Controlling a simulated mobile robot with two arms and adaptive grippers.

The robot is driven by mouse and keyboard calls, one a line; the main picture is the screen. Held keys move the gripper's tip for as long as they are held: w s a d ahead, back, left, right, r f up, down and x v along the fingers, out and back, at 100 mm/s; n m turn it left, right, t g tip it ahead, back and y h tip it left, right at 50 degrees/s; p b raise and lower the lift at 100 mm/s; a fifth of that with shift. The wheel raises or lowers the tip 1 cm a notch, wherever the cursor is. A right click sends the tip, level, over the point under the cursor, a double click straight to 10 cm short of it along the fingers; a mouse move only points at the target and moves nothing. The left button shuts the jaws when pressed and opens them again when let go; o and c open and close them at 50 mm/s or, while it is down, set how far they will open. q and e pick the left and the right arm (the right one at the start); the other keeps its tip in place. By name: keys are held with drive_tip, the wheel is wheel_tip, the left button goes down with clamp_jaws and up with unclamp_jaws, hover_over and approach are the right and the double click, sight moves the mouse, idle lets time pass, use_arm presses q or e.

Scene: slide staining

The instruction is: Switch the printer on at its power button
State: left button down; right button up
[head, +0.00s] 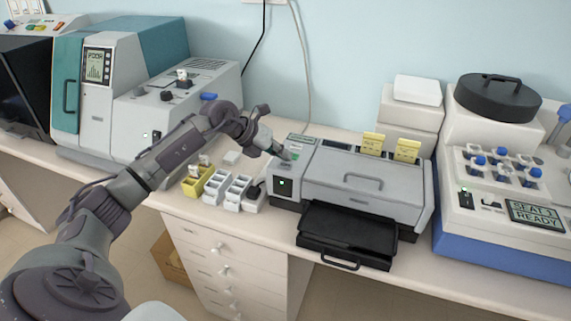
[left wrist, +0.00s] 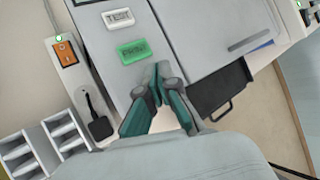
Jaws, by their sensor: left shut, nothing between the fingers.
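The grey printer (head: 365,185) stands on the bench with its black front tray out. My left gripper (head: 284,155) is shut and empty over the left end of the printer's top. In the left wrist view, my left gripper's closed fingertips (left wrist: 158,72) are just below a green button (left wrist: 132,51) with blurred lettering. A white TEST button (left wrist: 118,17) lies beyond it. Whether the fingertips touch the printer, I cannot tell. A dark panel (head: 284,187) with a small green light is on the printer's left front. Which control is the power button, I cannot tell.
A power strip (left wrist: 73,75) with an orange switch (left wrist: 66,52) and a black plug lies left of the printer. White racks (head: 228,188) and a yellow rack (head: 196,186) sit nearby. Larger machines stand at the left (head: 160,115) and right (head: 500,150).

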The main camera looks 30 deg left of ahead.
sight(284, 165)
use_arm(q)
drive_tip(key=shift+r+p, duration=1.95)
drive_tip(key=shift+r, duration=1.05)
drive_tip(key=shift+d, duration=0.1)
